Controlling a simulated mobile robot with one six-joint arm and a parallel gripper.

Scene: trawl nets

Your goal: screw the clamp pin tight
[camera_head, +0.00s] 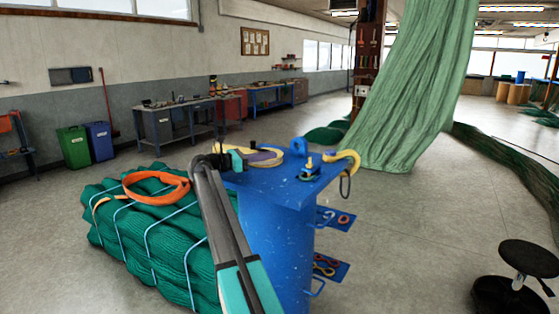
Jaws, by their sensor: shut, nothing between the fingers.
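A small clamp with a yellow upright pin (310,163) stands on the blue bench top (283,189), near its right side. I take this to be the clamp pin; its thread and how far it is screwed in are too small to tell. My gripper (248,156) is at the left part of the top, beside a pale yellow coil (294,150). It is shut and empty, and apart from the pin. My own forearm hides part of the top's left edge.
A blue eye (298,145) and a yellow hook (350,160) stand near the pin. Green bundled netting (150,225) with an orange ring (157,187) lies left. Blue side shelves (338,218) hold small fittings. A black stool (522,270) stands right; open floor lies between.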

